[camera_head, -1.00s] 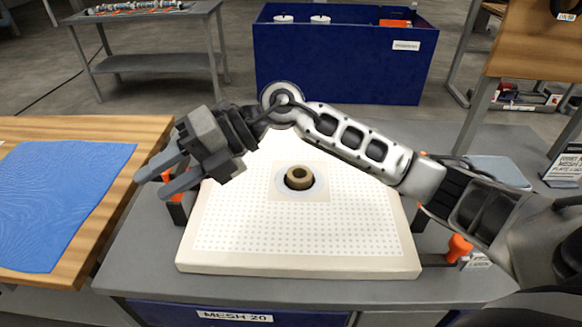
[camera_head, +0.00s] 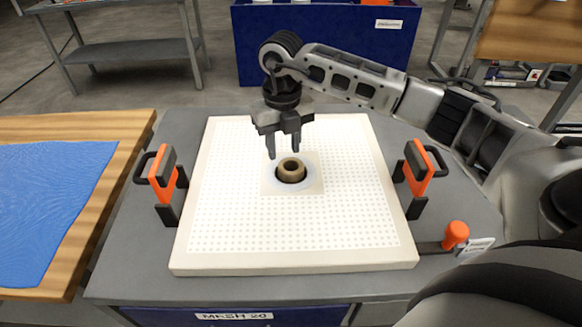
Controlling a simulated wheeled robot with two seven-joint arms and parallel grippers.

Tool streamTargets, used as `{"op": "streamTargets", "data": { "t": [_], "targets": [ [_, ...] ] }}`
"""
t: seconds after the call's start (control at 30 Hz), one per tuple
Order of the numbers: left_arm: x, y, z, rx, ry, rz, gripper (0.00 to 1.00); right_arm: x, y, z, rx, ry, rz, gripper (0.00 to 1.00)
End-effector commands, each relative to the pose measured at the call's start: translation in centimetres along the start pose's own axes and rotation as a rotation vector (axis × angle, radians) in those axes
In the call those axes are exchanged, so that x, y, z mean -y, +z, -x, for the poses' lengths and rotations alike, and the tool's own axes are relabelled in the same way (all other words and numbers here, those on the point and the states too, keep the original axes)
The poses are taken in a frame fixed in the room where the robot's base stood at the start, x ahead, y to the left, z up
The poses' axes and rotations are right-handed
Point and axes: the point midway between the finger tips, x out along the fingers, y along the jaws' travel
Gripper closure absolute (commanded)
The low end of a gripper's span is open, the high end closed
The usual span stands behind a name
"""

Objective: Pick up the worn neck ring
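The worn neck ring (camera_head: 291,167) is a small brown ring. It sits in the dark centre hole of the pale, dotted filter plate (camera_head: 300,258), inside a light round patch. My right gripper (camera_head: 284,153) points down with its fingers apart, just behind and slightly left of the ring. It holds nothing that I can see. Whether a fingertip touches the ring I cannot tell. My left gripper is not in view.
Orange-and-black clamps stand at the plate's left (camera_head: 163,184) and right (camera_head: 417,175) edges. An orange knob (camera_head: 455,234) is at the front right. A wooden table with blue cloth (camera_head: 50,200) is at left. A blue bin (camera_head: 320,45) stands behind.

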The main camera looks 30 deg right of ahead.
Motion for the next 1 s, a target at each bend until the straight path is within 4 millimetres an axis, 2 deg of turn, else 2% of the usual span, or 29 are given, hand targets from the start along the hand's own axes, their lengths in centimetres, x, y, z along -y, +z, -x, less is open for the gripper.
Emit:
{"op": "streamTargets", "data": {
  "t": [0.27,0.53,0.83,0.87,0.97,1.0],
  "targets": [
    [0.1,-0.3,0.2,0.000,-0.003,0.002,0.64,-0.1,0.1,-2.2,-0.003,0.001,0.000,0.63],
    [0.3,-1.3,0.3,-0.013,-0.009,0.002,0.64,-0.1,0.4,-6.0,-0.002,0.001,0.001,0.63],
    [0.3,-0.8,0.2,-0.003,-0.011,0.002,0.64,-0.1,0.5,-6.6,0.001,0.002,0.002,0.63],
    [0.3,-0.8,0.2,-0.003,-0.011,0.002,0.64,-0.1,0.5,-6.5,0.001,0.002,0.002,0.68],
    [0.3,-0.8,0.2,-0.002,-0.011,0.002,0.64,-0.1,0.5,-6.5,0.001,0.002,0.002,0.96],
    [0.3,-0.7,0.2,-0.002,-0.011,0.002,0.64,-0.1,0.5,-6.5,0.001,0.001,0.002,1.00]
  ]
}}
